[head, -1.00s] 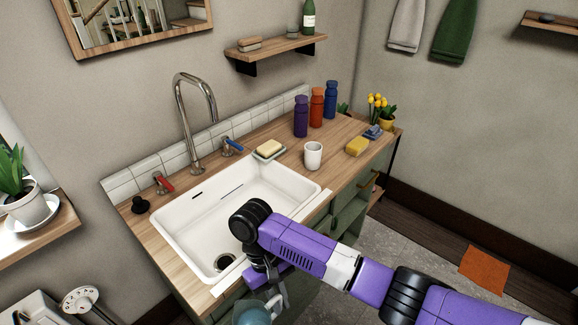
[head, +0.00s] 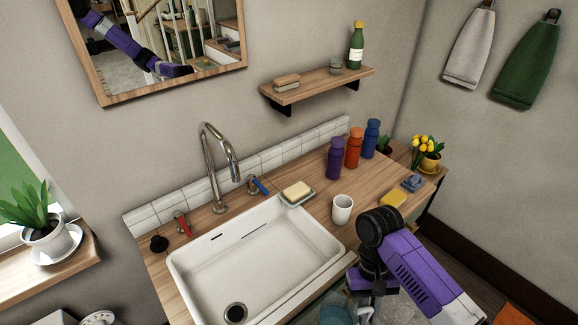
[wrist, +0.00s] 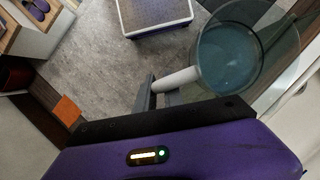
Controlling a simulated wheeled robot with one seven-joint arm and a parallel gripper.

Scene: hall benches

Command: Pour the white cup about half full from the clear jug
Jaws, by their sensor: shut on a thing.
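The white cup (head: 342,209) stands upright on the wooden counter, right of the sink. Its inside is mostly hidden from this angle. The clear jug (head: 338,309) is at the bottom edge of the head view, partly cut off and partly behind my gripper. In the wrist view the jug (wrist: 240,58) is seen from above with bluish liquid inside. My gripper (wrist: 165,88) is shut on the jug's pale handle. The jug is held in front of the counter, lower in the picture than the cup and apart from it.
The white sink (head: 215,262) lies left of the cup, with a tall tap (head: 212,165). A soap dish (head: 297,195), a yellow sponge (head: 393,199) and purple, orange and blue bottles (head: 353,148) stand around the cup. A shelf (head: 318,88) hangs above.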

